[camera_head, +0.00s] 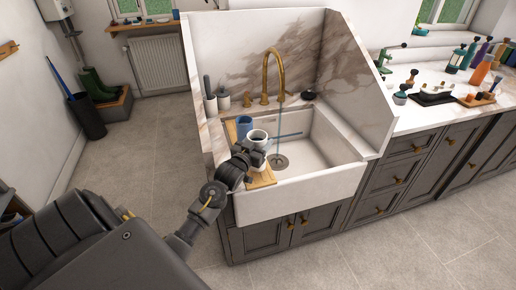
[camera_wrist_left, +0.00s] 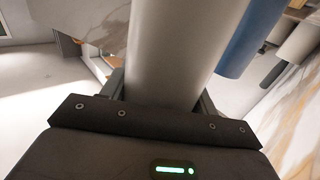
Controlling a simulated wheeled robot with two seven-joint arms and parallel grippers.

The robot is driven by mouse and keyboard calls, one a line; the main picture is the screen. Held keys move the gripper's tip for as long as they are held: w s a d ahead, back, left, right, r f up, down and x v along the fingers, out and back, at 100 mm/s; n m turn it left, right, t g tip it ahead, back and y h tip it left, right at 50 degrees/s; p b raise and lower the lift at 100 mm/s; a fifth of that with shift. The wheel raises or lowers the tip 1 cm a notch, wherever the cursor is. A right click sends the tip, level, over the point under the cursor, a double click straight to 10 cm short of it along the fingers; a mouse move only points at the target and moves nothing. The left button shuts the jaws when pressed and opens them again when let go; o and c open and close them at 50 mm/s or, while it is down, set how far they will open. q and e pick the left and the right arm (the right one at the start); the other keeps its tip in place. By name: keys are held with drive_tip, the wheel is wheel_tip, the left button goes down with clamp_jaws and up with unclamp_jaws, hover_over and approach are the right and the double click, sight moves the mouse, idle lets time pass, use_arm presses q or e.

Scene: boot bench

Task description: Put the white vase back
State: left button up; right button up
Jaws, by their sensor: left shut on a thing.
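The white vase (camera_head: 258,136) is upright at the left side of the sink, its dark open top facing up. My left gripper (camera_head: 253,157) is shut around it from the near side. In the left wrist view the vase (camera_wrist_left: 175,50) stands as a pale cylinder between the fingers of my left gripper (camera_wrist_left: 165,92). I cannot tell whether its base touches the wooden board (camera_head: 262,180) below, because the gripper hides it. My right gripper is in neither view.
A blue cup (camera_head: 243,126) stands close behind and left of the vase; it also shows in the left wrist view (camera_wrist_left: 247,40). A brass tap (camera_head: 280,72) rises behind the sink basin (camera_head: 318,150). Bottles (camera_head: 481,70) and small items crowd the right counter (camera_head: 425,113).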

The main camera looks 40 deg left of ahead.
use_arm(q)
wheel_tip(320, 180, down, 3)
drive_tip(key=shift+a+p, duration=0.15)
drive_tip(key=shift+p, duration=0.25)
drive_tip(key=shift+f, duration=0.1)
drive_tip(key=shift+f, duration=0.15)
drive_tip(key=o, duration=1.4)
